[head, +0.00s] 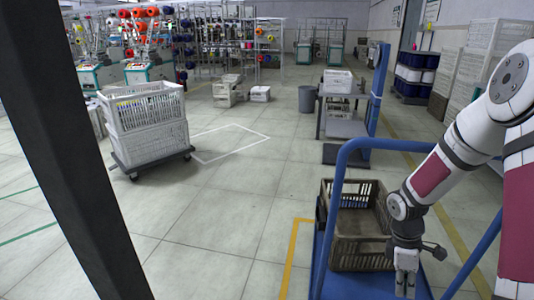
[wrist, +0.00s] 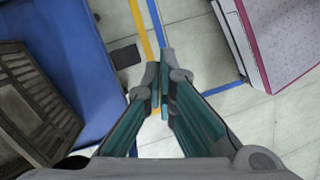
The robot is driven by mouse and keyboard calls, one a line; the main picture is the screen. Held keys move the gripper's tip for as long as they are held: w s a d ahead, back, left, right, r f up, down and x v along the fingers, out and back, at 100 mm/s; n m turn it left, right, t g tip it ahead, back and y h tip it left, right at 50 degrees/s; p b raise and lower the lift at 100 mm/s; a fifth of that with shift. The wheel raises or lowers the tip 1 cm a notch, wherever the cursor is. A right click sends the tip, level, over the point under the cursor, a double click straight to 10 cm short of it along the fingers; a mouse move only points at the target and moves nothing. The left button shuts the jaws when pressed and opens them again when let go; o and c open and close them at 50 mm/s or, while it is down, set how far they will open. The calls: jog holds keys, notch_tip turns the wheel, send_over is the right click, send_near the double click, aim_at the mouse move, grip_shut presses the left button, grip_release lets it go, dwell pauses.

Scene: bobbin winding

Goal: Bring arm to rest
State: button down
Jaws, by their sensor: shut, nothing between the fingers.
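My arm reaches in from the right of the head view and bends down. My gripper (head: 405,284) points downward beside the right side of the brown crate, over the blue cart. In the wrist view my gripper (wrist: 160,92) has its two fingertips together with nothing between them. Floor with a yellow line shows beyond the fingertips there.
The brown crate (head: 346,258) stands on the blue cart (head: 330,287), close to my gripper; a crate also shows in the wrist view (wrist: 28,62). White crates (head: 145,127) sit on a dolly at left. A dark post (head: 75,150) crosses the left foreground. The middle floor is clear.

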jog(key=s+a+r+m+t+h, duration=0.1)
jog(key=s+a+r+m, duration=0.25)
jog(key=r, duration=0.75)
jog(key=s+a+r+m, duration=0.3)
jog(key=s+a+r, duration=0.15)
jog(key=r, duration=0.65)
jog(key=s+a+r+m+t+y, duration=0.1)
jog(key=s+a+r+m, duration=0.3)
jog(key=s, duration=0.5)
jog(key=s+a+r+m+t+y, duration=0.1)
jog(key=s+a+r+y, duration=0.15)
jog(key=s+a, duration=0.6)
notch_tip(320, 180, up, 27)
jog(key=d+t+p, duration=0.2)
jog(key=t+p, duration=0.2)
jog(key=p, duration=2.1)
jog(key=shift+s+d+r+h+p, duration=0.15)
jog(key=shift+s+r+h+p, duration=0.05)
jog(key=shift+s+h+p, duration=0.25)
